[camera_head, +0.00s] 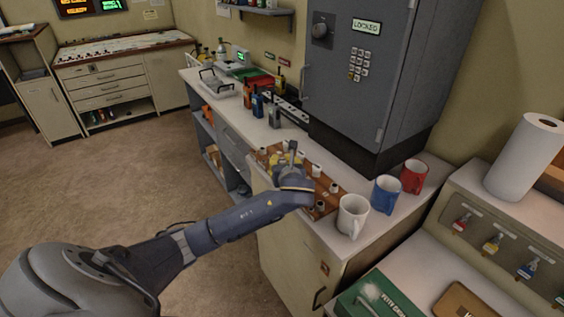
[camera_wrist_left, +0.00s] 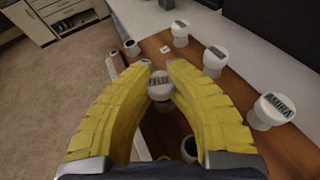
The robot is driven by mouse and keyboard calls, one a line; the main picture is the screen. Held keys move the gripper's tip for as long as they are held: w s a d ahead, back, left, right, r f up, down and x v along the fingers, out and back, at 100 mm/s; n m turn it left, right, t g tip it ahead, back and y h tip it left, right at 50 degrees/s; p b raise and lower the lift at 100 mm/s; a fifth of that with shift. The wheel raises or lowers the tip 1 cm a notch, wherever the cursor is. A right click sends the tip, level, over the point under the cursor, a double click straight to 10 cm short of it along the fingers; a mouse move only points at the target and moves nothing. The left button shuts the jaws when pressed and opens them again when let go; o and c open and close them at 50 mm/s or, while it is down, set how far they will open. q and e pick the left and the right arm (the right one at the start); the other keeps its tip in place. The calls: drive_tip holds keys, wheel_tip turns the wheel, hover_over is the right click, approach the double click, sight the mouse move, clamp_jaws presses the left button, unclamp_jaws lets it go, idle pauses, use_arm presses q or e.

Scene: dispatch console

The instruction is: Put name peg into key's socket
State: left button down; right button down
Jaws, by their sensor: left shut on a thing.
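My left gripper (camera_head: 280,163) is over the wooden peg board (camera_head: 326,187) on the counter. In the left wrist view its two yellow fingers (camera_wrist_left: 160,68) are closed around a white round-topped name peg (camera_wrist_left: 160,88) whose label reads FELIX. A white peg marked AMIRA (camera_wrist_left: 270,112) stands on the board to the right. Two more labelled pegs, one in the middle (camera_wrist_left: 215,58) and one farther back (camera_wrist_left: 180,32), stand in line with it. A white-rimmed socket with a dark opening (camera_wrist_left: 190,148) shows below the held peg. My right gripper is not in view.
White (camera_head: 351,215), blue (camera_head: 385,194) and red (camera_head: 414,176) mugs stand right of the board. A grey safe (camera_head: 350,75) rises behind it. Keys with red (camera_head: 459,224), yellow (camera_head: 491,243) and blue (camera_head: 526,269) tags hang on a panel at right.

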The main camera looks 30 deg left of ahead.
use_arm(q)
drive_tip(key=shift+s+d+f, duration=0.1)
drive_tip(key=shift+s+f, duration=0.05)
drive_tip(key=shift+f, duration=0.75)
drive_tip(key=shift+s+d+f, duration=0.1)
drive_tip(key=shift+f, duration=0.75)
idle(1.2)
drive_tip(key=c, duration=1.1)
unclamp_jaws()
drive_tip(key=shift+w, duration=0.1)
drive_tip(key=shift+c, duration=0.2)
drive_tip(key=shift+o, duration=0.7)
drive_tip(key=shift+a+r, duration=0.15)
drive_tip(key=shift+r, duration=0.55)
drive_tip(key=shift+a+r, duration=0.1)
drive_tip(key=shift+r, duration=0.55)
drive_tip(key=shift+a+r, duration=0.2)
drive_tip(key=shift+r, duration=0.45)
drive_tip(key=shift+w+d+r, duration=0.1)
drive_tip(key=shift+d+r, duration=0.1)
drive_tip(key=shift+r, duration=1.1)
